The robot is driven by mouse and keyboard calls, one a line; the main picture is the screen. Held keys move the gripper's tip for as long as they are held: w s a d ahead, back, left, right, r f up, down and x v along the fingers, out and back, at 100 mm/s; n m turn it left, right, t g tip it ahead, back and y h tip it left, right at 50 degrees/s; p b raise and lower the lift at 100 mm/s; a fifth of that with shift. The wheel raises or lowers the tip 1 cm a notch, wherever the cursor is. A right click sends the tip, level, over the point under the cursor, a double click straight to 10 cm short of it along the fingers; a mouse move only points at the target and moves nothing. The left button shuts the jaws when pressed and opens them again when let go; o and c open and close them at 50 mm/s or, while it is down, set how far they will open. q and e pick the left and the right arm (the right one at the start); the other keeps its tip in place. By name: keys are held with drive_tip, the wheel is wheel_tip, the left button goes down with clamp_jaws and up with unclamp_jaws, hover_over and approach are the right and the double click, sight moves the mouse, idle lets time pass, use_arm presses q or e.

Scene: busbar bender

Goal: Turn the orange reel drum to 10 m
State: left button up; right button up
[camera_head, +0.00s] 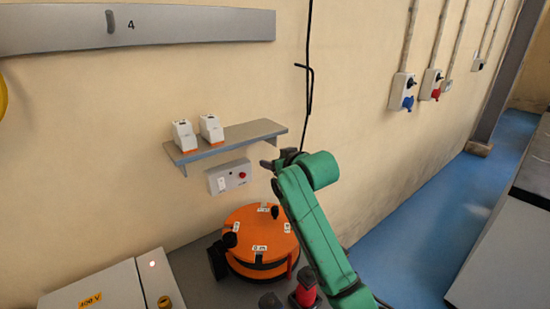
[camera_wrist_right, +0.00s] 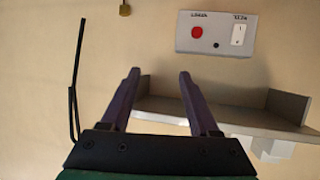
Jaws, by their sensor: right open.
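The orange reel drum (camera_head: 258,231) sits on a grey bench top in the head view. It has several small white labels, too small to read, and black knobs at its top and rim. My green right arm covers part of its right side. My right gripper (camera_head: 269,166) is above and behind the drum, near the wall shelf, clear of the drum. In the right wrist view the two fingers of my right gripper (camera_wrist_right: 158,92) are apart with nothing between them. The drum does not show in that view. My left gripper is not in view.
A wall shelf (camera_head: 240,138) holds two white-and-orange devices (camera_head: 198,132). Below it is a switch box (camera_head: 229,176) with a red button, also in the right wrist view (camera_wrist_right: 216,33). A pale 400 V cabinet (camera_head: 120,289) stands left. A black cable (camera_head: 308,90) hangs by the wall.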

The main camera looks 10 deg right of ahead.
drive_tip(key=shift+r, duration=1.55)
drive_tip(key=shift+f, duration=0.1)
clamp_jaws()
drive_tip(key=s+d+f+n+g+y+b, duration=0.3)
drive_tip(key=s+f+n+g+y+b, duration=0.2)
drive_tip(key=s+f+n+g+b, duration=0.85)
drive_tip(key=s+a+f+m+t+p, duration=0.2)
drive_tip(key=a+f+t+p, duration=0.1)
drive_tip(key=a+f+p, duration=0.3)
wheel_tip(320, 180, down, 3)
drive_tip(key=shift+a+r+p, duration=0.2)
drive_tip(key=shift+a+p, duration=0.2)
drive_tip(key=shift+a, duration=0.25)
